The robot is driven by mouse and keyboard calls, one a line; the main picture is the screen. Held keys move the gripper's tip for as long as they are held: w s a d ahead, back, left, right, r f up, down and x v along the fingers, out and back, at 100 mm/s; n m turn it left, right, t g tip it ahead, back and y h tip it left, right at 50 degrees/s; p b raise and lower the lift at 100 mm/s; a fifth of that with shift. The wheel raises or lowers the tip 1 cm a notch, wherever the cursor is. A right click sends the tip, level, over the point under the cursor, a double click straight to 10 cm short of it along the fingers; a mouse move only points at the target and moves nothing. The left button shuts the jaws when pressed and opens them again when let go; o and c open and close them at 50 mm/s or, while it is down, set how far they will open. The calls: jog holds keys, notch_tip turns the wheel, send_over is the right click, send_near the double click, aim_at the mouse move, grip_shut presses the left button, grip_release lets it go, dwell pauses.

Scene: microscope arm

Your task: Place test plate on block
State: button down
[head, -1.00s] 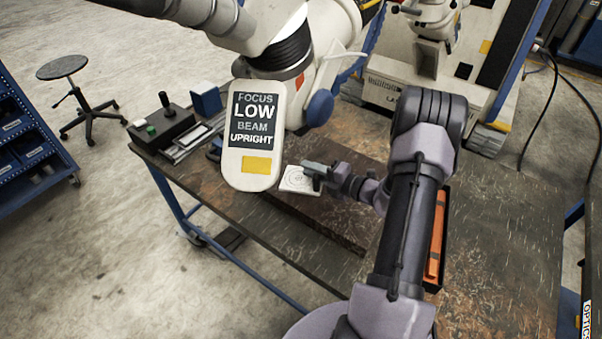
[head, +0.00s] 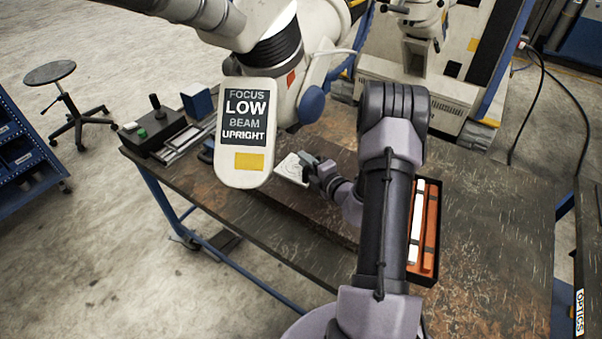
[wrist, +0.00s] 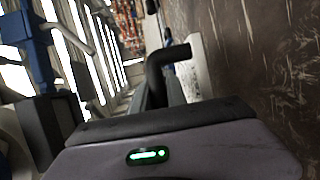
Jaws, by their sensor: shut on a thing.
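The test plate (head: 291,169) is a flat white square with ring markings, just right of the microscope head's lower end in the head view. My gripper (head: 312,166) is shut on its right side and holds it over the dark table slab. In the wrist view a white edge, likely the test plate (wrist: 194,68), shows beyond a black bent handle (wrist: 166,58). The gap between plate and slab cannot be judged.
The microscope head (head: 247,135), labelled "LOW" and "UPRIGHT", hangs close to the plate's left. A joystick box (head: 154,128) sits at the left table corner. A black tray (head: 428,268) with orange and white pieces lies right of my arm. The table's right part is clear.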

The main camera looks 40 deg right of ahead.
aim_at(297, 166)
jog(key=shift+w+a+f, duration=0.1)
jog(key=shift+w+a, duration=0.15)
jog(key=shift+a, duration=0.2)
jog(key=shift+a+f, duration=0.1)
jog(key=shift+f, duration=0.15)
jog(key=shift+f+b, duration=0.9)
jog(key=shift+f, duration=0.55)
jog(key=shift+f, duration=0.15)
jog(key=c, duration=1.3)
grip_release()
jog(key=shift+c, duration=0.2)
